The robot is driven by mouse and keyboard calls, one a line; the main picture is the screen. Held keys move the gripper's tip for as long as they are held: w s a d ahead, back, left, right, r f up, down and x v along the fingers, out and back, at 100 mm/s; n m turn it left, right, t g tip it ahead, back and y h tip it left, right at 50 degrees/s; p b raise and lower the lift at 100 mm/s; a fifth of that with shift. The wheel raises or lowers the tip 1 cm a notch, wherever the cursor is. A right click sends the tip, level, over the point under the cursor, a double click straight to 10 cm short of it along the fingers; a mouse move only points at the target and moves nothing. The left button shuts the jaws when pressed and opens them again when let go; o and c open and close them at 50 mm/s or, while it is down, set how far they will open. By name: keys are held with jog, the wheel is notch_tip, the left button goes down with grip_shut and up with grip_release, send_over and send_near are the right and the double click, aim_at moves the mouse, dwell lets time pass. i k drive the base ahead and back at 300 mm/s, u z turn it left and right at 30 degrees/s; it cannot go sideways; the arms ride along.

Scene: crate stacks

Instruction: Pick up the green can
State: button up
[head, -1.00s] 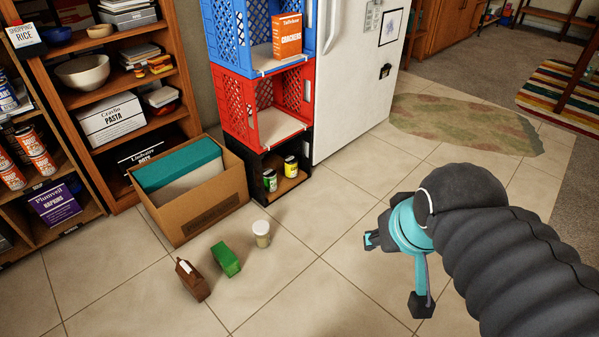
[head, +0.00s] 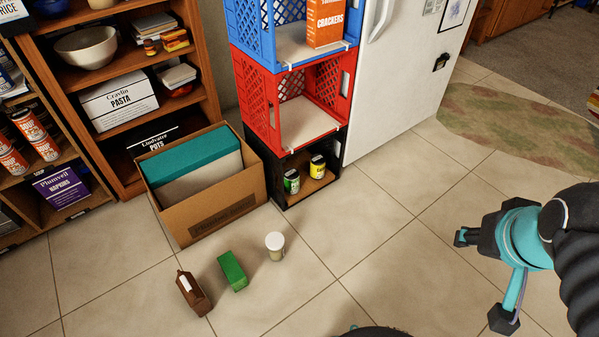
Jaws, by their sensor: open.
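The green can (head: 291,181) stands upright inside the black crate (head: 281,199) at the bottom of the crate stack. A yellow can (head: 317,167) stands just to its right in the same crate. My gripper (head: 476,277) is at the right of the head view, open and empty. It is well to the right of the crate and nearer to me, over bare floor tiles.
A red crate (head: 243,98) and a blue crate (head: 258,38) holding a crackers box (head: 325,20) are stacked above. A cardboard box (head: 256,178) stands left. A brown item (head: 193,292), green box (head: 232,270) and white-lidded jar (head: 275,246) are on the floor before it.

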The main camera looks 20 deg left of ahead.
aim_at(291, 175)
jog(key=u, duration=0.55)
jog(key=i, duration=0.85)
jog(key=u, duration=0.75)
